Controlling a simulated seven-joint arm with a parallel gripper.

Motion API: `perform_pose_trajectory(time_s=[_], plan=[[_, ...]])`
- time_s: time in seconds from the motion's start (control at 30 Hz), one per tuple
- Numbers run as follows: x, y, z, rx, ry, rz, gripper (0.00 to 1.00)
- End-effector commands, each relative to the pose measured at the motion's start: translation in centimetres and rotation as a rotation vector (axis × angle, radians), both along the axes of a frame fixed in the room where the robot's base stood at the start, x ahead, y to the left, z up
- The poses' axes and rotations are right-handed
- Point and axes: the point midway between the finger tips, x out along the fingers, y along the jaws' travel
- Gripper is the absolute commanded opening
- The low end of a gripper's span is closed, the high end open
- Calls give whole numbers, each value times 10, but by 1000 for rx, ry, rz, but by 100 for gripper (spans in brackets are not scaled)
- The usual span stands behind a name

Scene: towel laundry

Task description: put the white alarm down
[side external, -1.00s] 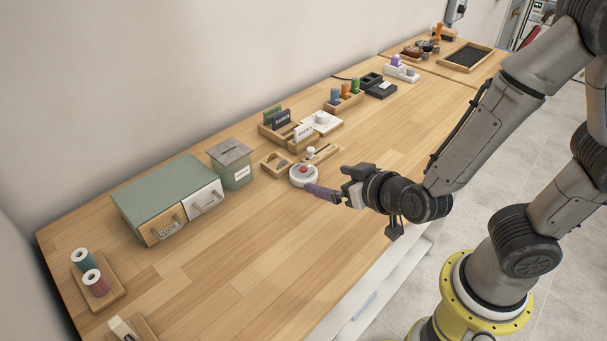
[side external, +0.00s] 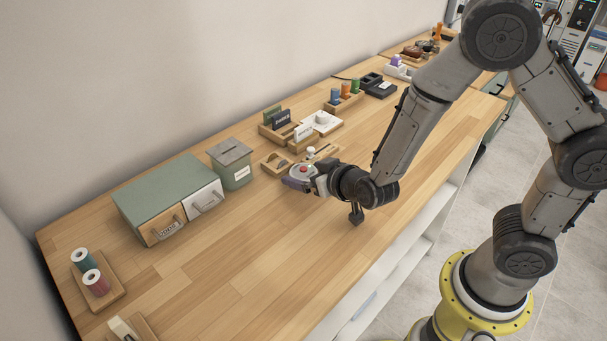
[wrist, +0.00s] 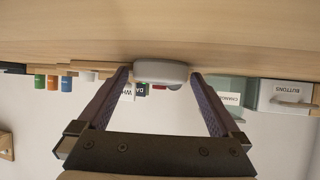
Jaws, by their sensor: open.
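The white alarm (side external: 303,168), a round white device with a red button, is on the wooden table, partly hidden behind my gripper (side external: 298,180) in the side view. In the wrist view, which is upside down, the alarm (wrist: 162,71) sits between the two fingertips of my gripper (wrist: 161,76). Its base appears to rest on the table. The fingers are spread, one on each side of it. A gap shows at the right finger; the left fingertip is very close to the alarm, and contact cannot be told.
A green box (side external: 231,165) and a green cabinet with drawers (side external: 165,195) stand left of the alarm. Wooden trays with cards (side external: 283,127) and a small wooden tray (side external: 275,163) are behind it. The front of the table (side external: 260,245) is clear.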

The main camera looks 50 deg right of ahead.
Motion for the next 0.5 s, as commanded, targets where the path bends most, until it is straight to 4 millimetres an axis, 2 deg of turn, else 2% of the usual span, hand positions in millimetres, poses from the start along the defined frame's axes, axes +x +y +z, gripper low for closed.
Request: perform_pose_trajectory(time_s=[0.1,0.5], plan=[[0,0,0,0,0,0,100],[0,0,0,0,0,0,28]])
